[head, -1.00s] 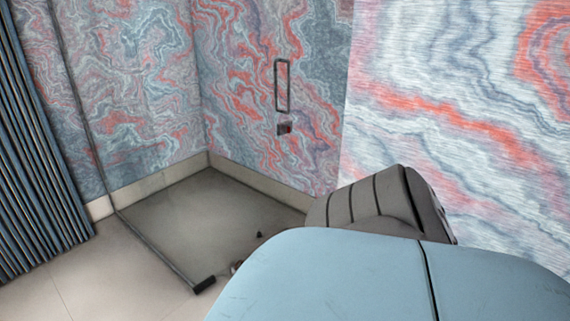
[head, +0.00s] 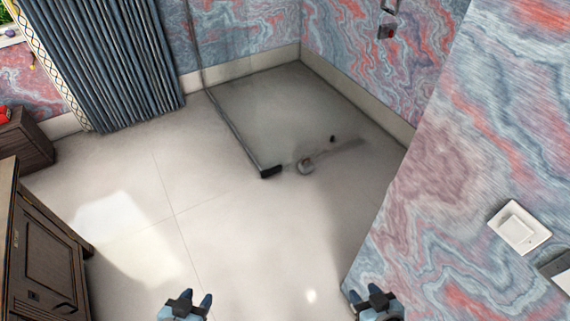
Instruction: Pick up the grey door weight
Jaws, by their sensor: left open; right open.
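A small round grey object (head: 305,166), which looks like the door weight, sits on the floor by the open edge of the shower area. It is small in the head view and its exact shape is hard to tell. My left gripper (head: 186,297) is at the bottom of the view, fingers apart and empty. My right gripper (head: 374,293) is at the bottom right, fingers apart and empty, close to the marbled wall in the picture. Both appear well apart from the grey object.
A black foot (head: 270,171) ends the thin shower rail left of the grey object. A small dark item (head: 333,138) lies behind it. A wooden cabinet (head: 45,250) stands left, a blue curtain (head: 105,60) behind. The tiled floor (head: 225,230) between is clear.

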